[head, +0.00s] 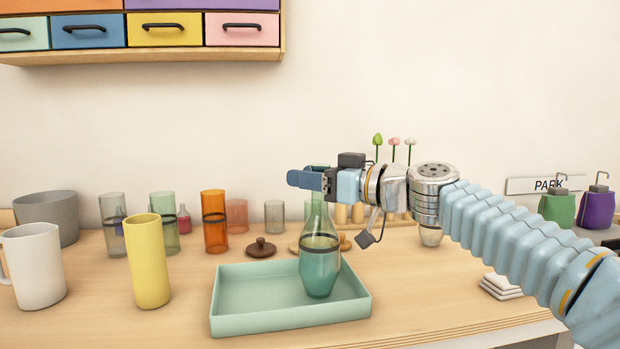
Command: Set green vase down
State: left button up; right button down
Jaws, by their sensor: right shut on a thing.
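The green vase (319,262) is a translucent bottle shape with a dark band around its middle. It stands upright over the right part of the mint green tray (240,323). Its base appears at the tray floor, but I cannot tell if it touches. My right gripper (308,180) comes in from the right and is shut on the vase's neck, near the top. The gripper hides part of the neck. My left gripper is not in view.
A yellow cup (147,262) and a white mug (36,266) stand left of the tray. An orange glass (214,222) and brown lid (261,248) are behind it. White coasters (502,286) lie at right. Drawers (164,29) hang above. The tray's left part is bare.

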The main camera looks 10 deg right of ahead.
jog(key=shift+r, duration=0.1)
jog(key=shift+f+b, duration=0.25)
jog(key=shift+b, duration=0.05)
jog(key=c, duration=0.6)
grip_release()
jog(key=shift+c, duration=0.2)
jog(key=shift+r+p, duration=0.3)
jog(key=shift+p, duration=0.1)
jog(key=b+v, duration=0.3)
jog(key=v, duration=0.9)
jog(key=shift+a+f, duration=0.1)
